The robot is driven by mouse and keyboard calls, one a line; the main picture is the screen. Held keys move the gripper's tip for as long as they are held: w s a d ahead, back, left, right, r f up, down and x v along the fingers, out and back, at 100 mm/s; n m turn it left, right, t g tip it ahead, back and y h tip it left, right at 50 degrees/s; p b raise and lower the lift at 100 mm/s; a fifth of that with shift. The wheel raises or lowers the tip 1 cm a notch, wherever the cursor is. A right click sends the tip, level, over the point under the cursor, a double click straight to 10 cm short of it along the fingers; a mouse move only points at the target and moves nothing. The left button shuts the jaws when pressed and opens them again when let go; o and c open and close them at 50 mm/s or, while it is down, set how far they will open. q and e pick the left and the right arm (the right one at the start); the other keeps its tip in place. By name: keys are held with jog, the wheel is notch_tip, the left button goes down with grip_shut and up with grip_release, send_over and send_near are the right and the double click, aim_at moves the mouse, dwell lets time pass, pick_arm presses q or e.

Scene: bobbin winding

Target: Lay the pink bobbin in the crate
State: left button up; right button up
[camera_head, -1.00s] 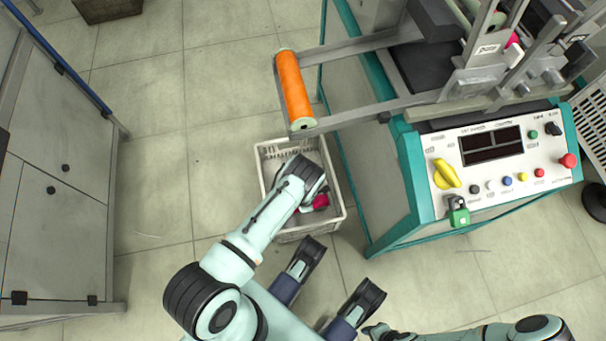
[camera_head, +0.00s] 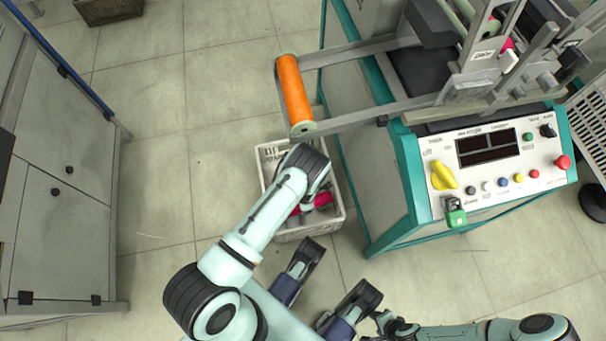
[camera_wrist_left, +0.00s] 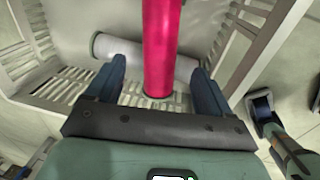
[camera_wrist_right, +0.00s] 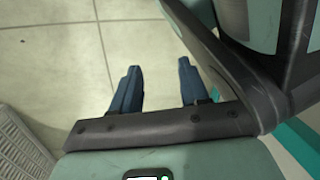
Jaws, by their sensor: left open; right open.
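The pink bobbin (camera_wrist_left: 161,45) is inside the pale crate (camera_wrist_left: 262,40) and crosses over a grey-white bobbin (camera_wrist_left: 112,47) in the left wrist view. My left gripper (camera_wrist_left: 158,75) is open, with one finger on each side of the pink bobbin and gaps between. In the head view my left wrist covers part of the crate (camera_head: 340,213) and hides the left fingertips; part of the pink bobbin (camera_head: 323,199) shows beside it. Whether the pink bobbin rests fully on the grey-white one I cannot tell. My right gripper (camera_wrist_right: 157,85) is open and empty over floor.
An orange bobbin (camera_head: 294,90) sits between the arms of the winding machine, just above the crate in the picture. The machine's control panel (camera_head: 493,160) stands to the right. A grey cabinet (camera_head: 60,190) is at left. The floor between cabinet and crate is clear.

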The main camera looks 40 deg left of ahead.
pick_arm(q)
jog(key=r, duration=0.2)
jog(key=r+p, duration=0.1)
jog(key=r, duration=0.2)
jog(key=shift+s+d+r+p, duration=0.25)
jog(key=shift+d+r+p, duration=0.05)
jog(key=shift+d+r, duration=0.1)
pick_arm(e)
jog(key=shift+t, duration=0.8)
jog(key=w+r, duration=0.3)
jog(key=w, duration=0.1)
jog(key=shift+w+a, duration=0.1)
jog(key=shift+a, duration=0.15)
jog(key=shift+r, duration=0.1)
